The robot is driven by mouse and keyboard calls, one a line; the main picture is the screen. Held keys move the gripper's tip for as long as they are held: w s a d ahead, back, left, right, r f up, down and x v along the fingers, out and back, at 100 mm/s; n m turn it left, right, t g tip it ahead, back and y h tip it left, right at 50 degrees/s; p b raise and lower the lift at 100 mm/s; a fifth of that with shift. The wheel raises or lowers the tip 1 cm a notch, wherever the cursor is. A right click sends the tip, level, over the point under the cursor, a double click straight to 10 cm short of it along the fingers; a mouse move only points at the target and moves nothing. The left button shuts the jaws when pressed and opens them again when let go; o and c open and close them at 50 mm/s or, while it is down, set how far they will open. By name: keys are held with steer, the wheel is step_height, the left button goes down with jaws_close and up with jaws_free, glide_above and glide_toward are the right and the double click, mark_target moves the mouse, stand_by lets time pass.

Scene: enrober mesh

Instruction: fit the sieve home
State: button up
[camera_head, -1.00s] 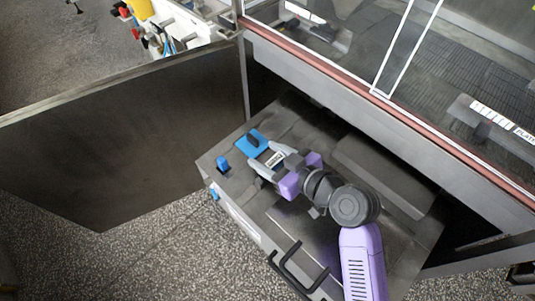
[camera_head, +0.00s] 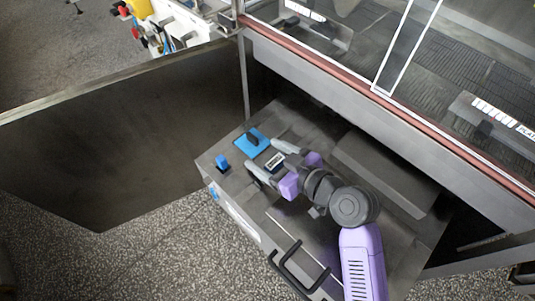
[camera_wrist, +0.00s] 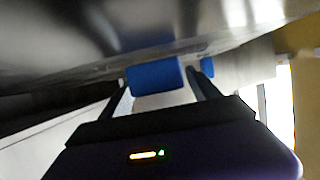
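A flat blue square piece with a dark upright grip (camera_head: 252,141) lies on the grey metal top of the pulled-out unit. I take it to be the sieve's visible part, but cannot be sure; no mesh shows. My gripper (camera_head: 262,154) is open, its two fingers spread just short of the blue piece and pointing toward it. In the wrist view, a blue block (camera_wrist: 155,75) shows between and beyond the fingers (camera_wrist: 160,92), apart from them. Nothing is held. What lies under the blue piece is hidden.
A small blue knob (camera_head: 222,163) stands at the unit's left corner. The unit (camera_head: 292,121) has a black handle (camera_head: 297,272) in front. A large dark open door (camera_head: 110,130) stands at left. The machine's glazed housing (camera_head: 440,130) overhangs the back.

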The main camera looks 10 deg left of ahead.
steer(key=shift+o, duration=0.2)
steer(key=shift+s+f, duration=0.2)
steer(key=shift+f, duration=0.35)
steer(key=shift+s+d, duration=0.1)
steer(key=shift+d, duration=0.15)
steer(key=v, duration=0.3)
steer(key=r+v, duration=0.1)
steer(key=v, duration=0.3)
steer(key=shift+r, duration=0.15)
